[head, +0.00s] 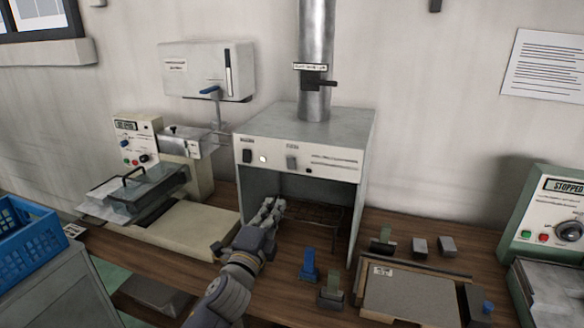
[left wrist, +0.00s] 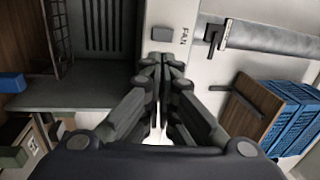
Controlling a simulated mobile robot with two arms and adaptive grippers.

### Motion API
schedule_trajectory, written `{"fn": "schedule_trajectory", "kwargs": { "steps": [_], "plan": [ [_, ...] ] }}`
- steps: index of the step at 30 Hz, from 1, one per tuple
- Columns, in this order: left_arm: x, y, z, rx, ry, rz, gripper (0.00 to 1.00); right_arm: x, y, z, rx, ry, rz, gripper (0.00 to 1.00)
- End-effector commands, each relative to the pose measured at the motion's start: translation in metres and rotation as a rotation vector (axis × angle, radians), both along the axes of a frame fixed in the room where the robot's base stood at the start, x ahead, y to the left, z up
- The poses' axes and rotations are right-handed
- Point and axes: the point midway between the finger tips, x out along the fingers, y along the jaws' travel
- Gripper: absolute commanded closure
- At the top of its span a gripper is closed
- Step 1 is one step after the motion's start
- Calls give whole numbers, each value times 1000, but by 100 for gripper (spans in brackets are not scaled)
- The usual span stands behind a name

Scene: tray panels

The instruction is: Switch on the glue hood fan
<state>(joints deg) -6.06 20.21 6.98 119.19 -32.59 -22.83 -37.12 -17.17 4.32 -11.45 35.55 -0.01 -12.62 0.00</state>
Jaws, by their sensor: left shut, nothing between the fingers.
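The glue hood (head: 306,125) is a grey metal box with an open front, standing on the bench. Its front strip carries a dark switch (head: 247,156), a bright white lamp (head: 263,159) and a grey switch (head: 292,162). The labels above them are too small to read in the head view. In the left wrist view, a dark grey square switch (left wrist: 162,33) sits beside the printed word FAN. My left gripper (head: 274,205) is shut and empty, in front of the hood's opening. In the left wrist view its fingertips (left wrist: 163,62) appear just short of that switch; contact cannot be told.
A duct (head: 316,60) with a dark handle rises from the hood. A pale machine (head: 185,225) stands left, and a green-grey machine marked STOPPED (head: 545,210) right. A board (head: 415,292), a blue-handled tool (head: 309,265) and small blocks lie right of my arm. A blue crate (head: 30,240) is far left.

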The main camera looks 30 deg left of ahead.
Motion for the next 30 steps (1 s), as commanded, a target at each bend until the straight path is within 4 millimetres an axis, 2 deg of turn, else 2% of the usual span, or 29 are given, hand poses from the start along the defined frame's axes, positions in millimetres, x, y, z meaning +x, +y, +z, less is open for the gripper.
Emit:
{"fn": "schedule_trajectory", "kwargs": {
  "steps": [4, 17, 23, 30],
  "plan": [
    [4, 1, 13, 61, -28, -7, 100, -1, -1, 0, -1, 1, 1, 60],
    [8, 2, 15, 62, -29, -8, 100, -1, -6, 2, -7, 2, 2, 60],
    [31, 7, 22, 62, -30, -8, 100, -1, -5, 11, -7, 2, 2, 60],
    [71, 17, 31, 61, -31, -7, 100, -1, -5, 23, -7, 2, 2, 60]
  ]
}}
